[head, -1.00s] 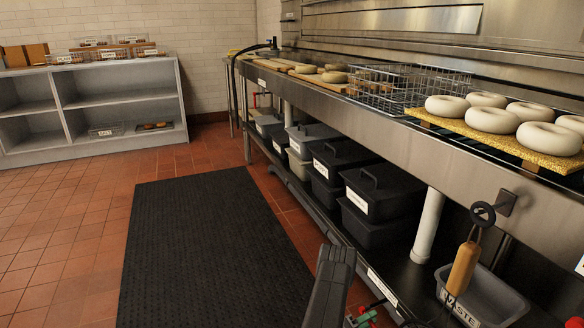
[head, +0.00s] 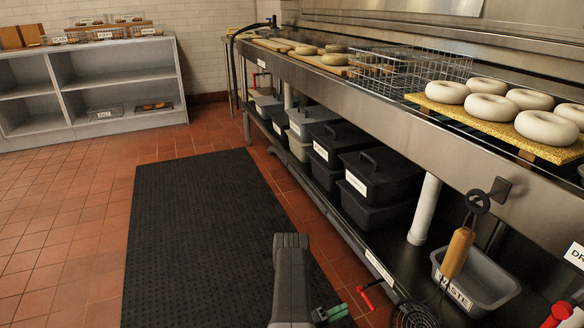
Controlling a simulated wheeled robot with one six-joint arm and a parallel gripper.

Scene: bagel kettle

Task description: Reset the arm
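A dark grey link of my arm (head: 290,280) rises from the bottom edge of the head view, over the lower part of the black mat. My gripper is not visible in this view, so its opening and anything in it cannot be seen.
A steel counter (head: 450,150) runs along the right, with pale dough rings (head: 490,107) on a yellow board and a wire basket (head: 440,68). Lidded black bins (head: 380,175) and a grey waste bin (head: 490,283) sit below. The black mat (head: 200,230) is clear. Grey shelves (head: 90,140) stand back left.

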